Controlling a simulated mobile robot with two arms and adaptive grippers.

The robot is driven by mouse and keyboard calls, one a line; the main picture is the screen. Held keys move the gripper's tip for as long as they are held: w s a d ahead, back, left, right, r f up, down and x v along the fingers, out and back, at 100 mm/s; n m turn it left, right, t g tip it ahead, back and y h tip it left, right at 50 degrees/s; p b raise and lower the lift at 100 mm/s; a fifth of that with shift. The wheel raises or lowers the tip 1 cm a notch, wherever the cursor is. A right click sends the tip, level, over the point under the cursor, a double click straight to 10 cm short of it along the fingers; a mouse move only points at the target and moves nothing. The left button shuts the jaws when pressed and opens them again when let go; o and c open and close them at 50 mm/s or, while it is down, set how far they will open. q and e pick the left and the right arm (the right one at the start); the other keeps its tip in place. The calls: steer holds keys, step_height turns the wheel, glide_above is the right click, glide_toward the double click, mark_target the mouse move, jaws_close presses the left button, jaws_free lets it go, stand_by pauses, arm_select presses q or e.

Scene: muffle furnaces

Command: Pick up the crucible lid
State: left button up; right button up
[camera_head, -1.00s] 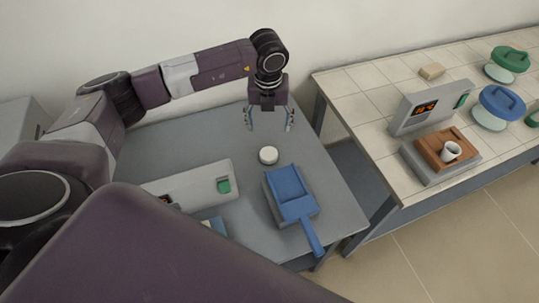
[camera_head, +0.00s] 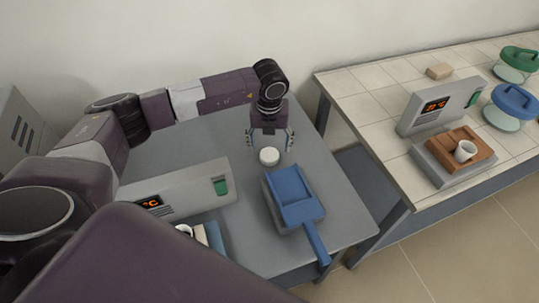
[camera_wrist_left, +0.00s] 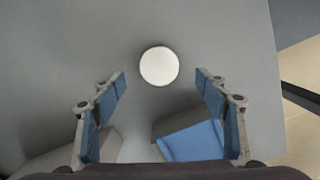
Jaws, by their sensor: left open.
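The crucible lid (camera_head: 269,156) is a small white round piece lying on the grey table (camera_head: 345,205). In the left wrist view the lid (camera_wrist_left: 159,67) shows as a white disc, ahead of the fingertips and about midway between them sideways. My left gripper (camera_head: 270,143) is open and empty, pointing down just above and behind the lid. Its blue-padded fingers (camera_wrist_left: 160,78) stand wide apart in the left wrist view, and neither touches the lid. My right gripper is not in view.
A blue tray with a handle (camera_head: 292,190) lies just in front of the lid. A grey furnace unit with an orange display (camera_head: 185,189) stands to its left. On the tiled table at right are another furnace unit (camera_head: 435,105), a white crucible (camera_head: 465,150) on a wooden block, and blue-lidded (camera_head: 514,101) and green-lidded containers.

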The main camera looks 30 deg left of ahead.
mark_target(269, 154)
arm_select(q)
steer(key=f, duration=0.3)
steer(key=f+p, duration=0.1)
steer(key=shift+w+a+f, duration=0.2)
steer(key=shift+w+f, duration=0.1)
steer(key=shift+f, duration=0.1)
steer(key=c, duration=0.9)
